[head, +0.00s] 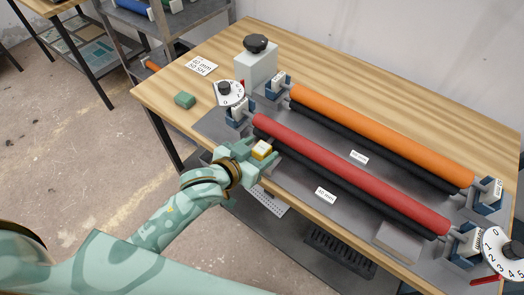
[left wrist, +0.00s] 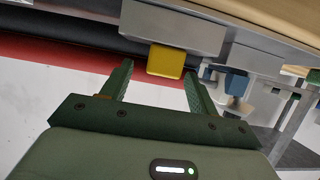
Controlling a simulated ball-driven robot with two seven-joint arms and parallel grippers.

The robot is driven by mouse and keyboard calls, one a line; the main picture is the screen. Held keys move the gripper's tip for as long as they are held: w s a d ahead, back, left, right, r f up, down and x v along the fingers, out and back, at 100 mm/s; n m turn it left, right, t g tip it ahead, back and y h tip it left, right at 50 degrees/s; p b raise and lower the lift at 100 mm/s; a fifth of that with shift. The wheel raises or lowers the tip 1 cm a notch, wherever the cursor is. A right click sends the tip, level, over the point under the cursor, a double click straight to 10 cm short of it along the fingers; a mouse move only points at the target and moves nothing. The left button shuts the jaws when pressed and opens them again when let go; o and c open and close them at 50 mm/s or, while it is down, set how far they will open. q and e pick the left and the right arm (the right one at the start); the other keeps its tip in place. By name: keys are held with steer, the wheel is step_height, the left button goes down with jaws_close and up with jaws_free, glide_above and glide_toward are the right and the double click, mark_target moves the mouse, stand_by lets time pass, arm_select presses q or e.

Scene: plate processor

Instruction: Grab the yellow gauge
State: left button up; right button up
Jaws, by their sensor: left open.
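The yellow gauge (head: 262,149) is a small yellow block with a pale top at the front left edge of the machine, near the left end of the red roller (head: 345,172). My left gripper (head: 256,153) is at it in the head view. In the left wrist view the yellow gauge (left wrist: 166,60) hangs below a grey block, ahead of and between the two open fingers of my left gripper (left wrist: 158,78). The fingers appear apart from it, with nothing held. My right gripper is not in view.
An orange roller (head: 380,135) lies behind the red one. Dials stand at the left (head: 229,93) and right (head: 505,255) of the machine. A grey block (head: 399,241) sits at the front right.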

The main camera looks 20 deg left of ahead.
mark_target(261, 148)
arm_select(q)
steer(key=b+x, duration=0.1)
steer(key=x, duration=0.2)
steer(key=shift+f, duration=0.3)
steer(key=shift+w+d, duration=0.1)
steer(key=shift+w, duration=0.35)
steer(key=shift+s, duration=0.1)
steer(key=shift+c, duration=0.7)
steer(key=c, duration=1)
steer(key=shift+r, duration=0.1)
